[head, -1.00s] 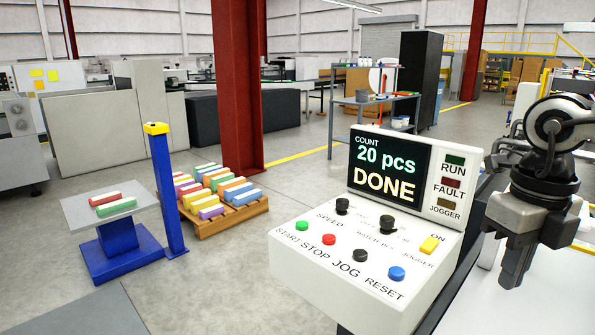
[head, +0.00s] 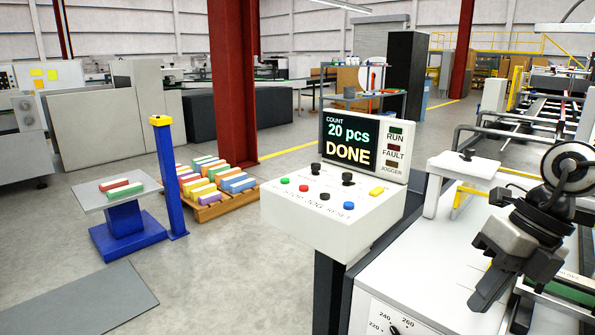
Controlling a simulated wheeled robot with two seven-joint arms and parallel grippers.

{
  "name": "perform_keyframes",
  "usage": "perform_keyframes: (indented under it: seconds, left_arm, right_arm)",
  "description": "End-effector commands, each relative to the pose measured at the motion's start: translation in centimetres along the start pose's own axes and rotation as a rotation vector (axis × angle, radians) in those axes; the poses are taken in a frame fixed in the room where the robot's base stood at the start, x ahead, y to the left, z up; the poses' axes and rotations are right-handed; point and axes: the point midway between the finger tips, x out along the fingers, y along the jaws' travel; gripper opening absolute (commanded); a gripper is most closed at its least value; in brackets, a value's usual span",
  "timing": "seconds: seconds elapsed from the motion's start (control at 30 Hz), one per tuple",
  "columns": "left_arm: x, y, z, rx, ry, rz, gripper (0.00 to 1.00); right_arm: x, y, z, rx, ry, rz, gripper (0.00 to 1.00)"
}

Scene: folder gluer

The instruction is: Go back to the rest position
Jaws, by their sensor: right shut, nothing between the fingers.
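My right gripper (head: 482,297) is at the lower right of the head view. It is shut and empty, its fingers pointing down and to the left over the white machine top (head: 415,262). It is apart from the control panel (head: 318,215), which stands to its left. The panel's screen (head: 349,142) reads "COUNT 20 pcs DONE". Its START, STOP, JOG and RESET buttons and black knobs are uncovered. My left gripper is not in view.
The machine's rails and rollers (head: 525,135) run back on the right. A small white stand with a black knob (head: 466,158) is behind my gripper. A pallet (head: 215,207) of coloured bundles, a blue post (head: 170,190) and a blue lift table (head: 125,230) stand left. Grey floor lies between.

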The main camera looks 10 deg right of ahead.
Motion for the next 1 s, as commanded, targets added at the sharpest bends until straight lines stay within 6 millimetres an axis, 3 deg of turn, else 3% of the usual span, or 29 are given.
perform_keyframes:
  seconds: [0.27,0.43,0.57,0.67,0.8,0.87,1.0]
  left_arm:
    - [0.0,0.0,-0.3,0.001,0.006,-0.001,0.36]
    - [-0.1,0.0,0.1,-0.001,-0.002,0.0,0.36]
    - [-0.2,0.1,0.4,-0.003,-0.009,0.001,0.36]
    - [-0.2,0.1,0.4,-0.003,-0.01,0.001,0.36]
    - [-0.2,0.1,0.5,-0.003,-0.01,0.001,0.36]
    - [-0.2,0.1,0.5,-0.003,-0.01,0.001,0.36]
    - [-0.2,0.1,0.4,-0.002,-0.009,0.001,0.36]
  right_arm:
    - [4.5,0.8,0.2,0.23,-0.136,0.444,0.0]
    - [7.9,0.6,0.9,0.559,-0.296,0.826,0.0]
    - [11.2,-0.9,1.1,0.911,-0.426,1.074,0.0]
    - [14.6,-2.2,0.4,1.223,-0.497,1.204,0.0]
    - [20.9,-2.9,-2.0,1.698,-0.527,1.293,0.0]
    - [23.8,-2.3,-3.5,1.899,-0.506,1.296,0.0]
    - [29.3,0.6,-6.6,2.28,-0.397,1.249,0.0]
